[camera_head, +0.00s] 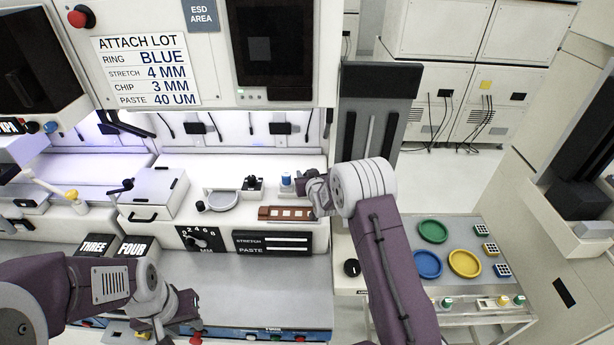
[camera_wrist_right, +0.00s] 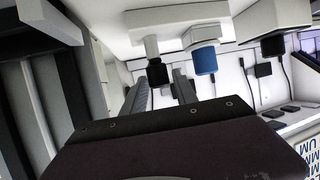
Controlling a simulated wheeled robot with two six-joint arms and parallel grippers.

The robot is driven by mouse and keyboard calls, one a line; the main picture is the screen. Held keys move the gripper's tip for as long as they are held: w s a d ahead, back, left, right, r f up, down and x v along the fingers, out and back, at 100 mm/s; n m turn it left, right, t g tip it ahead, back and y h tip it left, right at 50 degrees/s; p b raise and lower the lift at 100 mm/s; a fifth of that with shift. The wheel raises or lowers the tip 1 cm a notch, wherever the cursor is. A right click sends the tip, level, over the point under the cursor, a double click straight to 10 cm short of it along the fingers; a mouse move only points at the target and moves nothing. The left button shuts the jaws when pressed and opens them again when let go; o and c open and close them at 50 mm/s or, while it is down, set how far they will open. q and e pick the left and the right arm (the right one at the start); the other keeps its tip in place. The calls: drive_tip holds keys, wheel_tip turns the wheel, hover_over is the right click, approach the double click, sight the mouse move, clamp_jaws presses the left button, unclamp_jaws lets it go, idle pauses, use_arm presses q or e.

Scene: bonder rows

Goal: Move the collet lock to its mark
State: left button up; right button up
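No part is labelled as the collet lock, so I cannot tell for sure which it is. A blue-capped cylinder (camera_head: 286,179) stands on the white machine deck; the blue cap also shows in the right wrist view (camera_wrist_right: 204,60). Beside it in the wrist view, a small black knob on a white stem (camera_wrist_right: 158,73) appears near the gap between my fingertips. My right gripper (camera_head: 304,183) is just right of the blue cap; in the wrist view its fingers (camera_wrist_right: 160,92) are apart, with no grip visible. My left gripper (camera_head: 180,310) is low over the front bench, its fingers unclear.
A brown strip with pale squares (camera_head: 290,213), a round plate (camera_head: 222,201) and a small black fixture (camera_head: 252,183) are nearby on the deck. A dial (camera_head: 202,239) is on the front panel. A cart (camera_head: 480,240) with coloured rings stands at right.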

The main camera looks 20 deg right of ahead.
drive_tip(key=shift+o, duration=0.3)
drive_tip(key=shift+w+f, duration=0.1)
drive_tip(key=b+v, duration=0.2)
drive_tip(key=v, duration=0.7)
